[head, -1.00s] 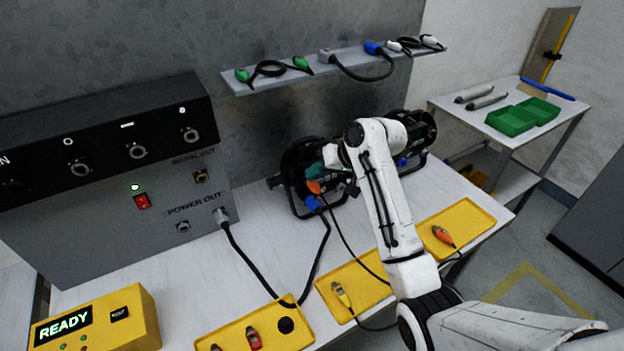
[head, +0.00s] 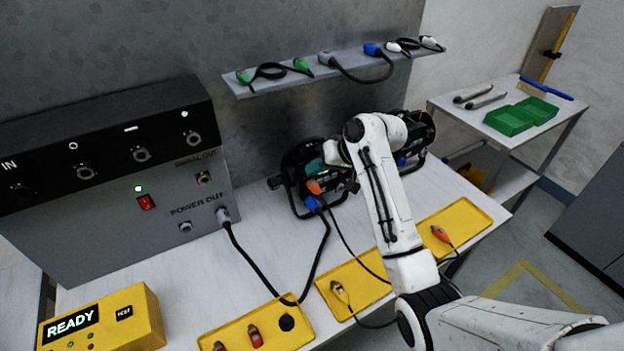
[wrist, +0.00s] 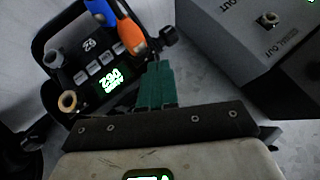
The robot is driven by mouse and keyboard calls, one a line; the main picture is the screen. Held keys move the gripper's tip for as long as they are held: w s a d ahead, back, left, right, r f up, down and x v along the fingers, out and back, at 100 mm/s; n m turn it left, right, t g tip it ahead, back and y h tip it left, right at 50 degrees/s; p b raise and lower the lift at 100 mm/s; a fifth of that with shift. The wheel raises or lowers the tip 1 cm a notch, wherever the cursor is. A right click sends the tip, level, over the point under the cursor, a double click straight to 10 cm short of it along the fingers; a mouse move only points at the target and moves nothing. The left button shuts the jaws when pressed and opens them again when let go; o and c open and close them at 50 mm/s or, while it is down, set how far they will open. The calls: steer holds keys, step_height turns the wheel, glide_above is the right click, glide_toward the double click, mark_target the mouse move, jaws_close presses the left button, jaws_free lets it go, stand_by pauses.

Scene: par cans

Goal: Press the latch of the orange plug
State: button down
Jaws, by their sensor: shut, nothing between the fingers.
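An orange plug (head: 314,187) is seated in the near black-framed lamp unit (head: 300,208), beside a blue plug (head: 312,203). In the wrist view the orange plug (wrist: 130,36) stands next to the blue plug (wrist: 100,10), above a lit green display. My gripper (wrist: 155,68) has green fingers, shut and empty. Its tips lie just below and to the right of the orange plug in that picture; I cannot tell whether they touch it. The latch is not clearly visible. Another orange-tipped plug (head: 440,234) lies in the right yellow tray (head: 470,218).
A grey power box (head: 130,210) stands at the left, its black cable running to the lamp unit. A second lamp unit (head: 422,128) is behind my arm. A shelf (head: 290,82) with cables hangs above. A yellow READY box (head: 140,310) and yellow trays line the table front.

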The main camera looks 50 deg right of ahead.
steer(key=shift+r+p, duration=2.3)
steer(key=shift+r, duration=0.2)
steer(key=shift+a+f, duration=0.1)
steer(key=shift+f, duration=0.05)
steer(key=s+a+f+n+g+b, duration=0.1)
steer(key=s+a+f+g+b, duration=0.1)
steer(key=s+a+f, duration=0.65)
steer(key=s+a+f+g, duration=0.1)
steer(key=s+a+f, duration=0.2)
steer(key=s, duration=0.1)
steer(key=s+a+f+n+g+h+b, duration=0.1)
steer(key=s+a+f, duration=0.2)
steer(key=s+f, duration=0.1)
steer(key=s+a+f+n+g+b, duration=0.1)
steer(key=s+a+f, duration=0.2)
steer(key=s, duration=0.3)
steer(key=shift+s+a+f+g+h, duration=0.1)
steer(key=shift+s+f+g+h, duration=0.2)
steer(key=shift+f, duration=0.15)
steer(key=s+n+g+h+b, duration=0.1)
steer(key=s+g, duration=0.1)
steer(key=s, duration=0.9)
steer(key=shift+f+h, duration=0.4)
steer(key=shift+f, duration=0.05)
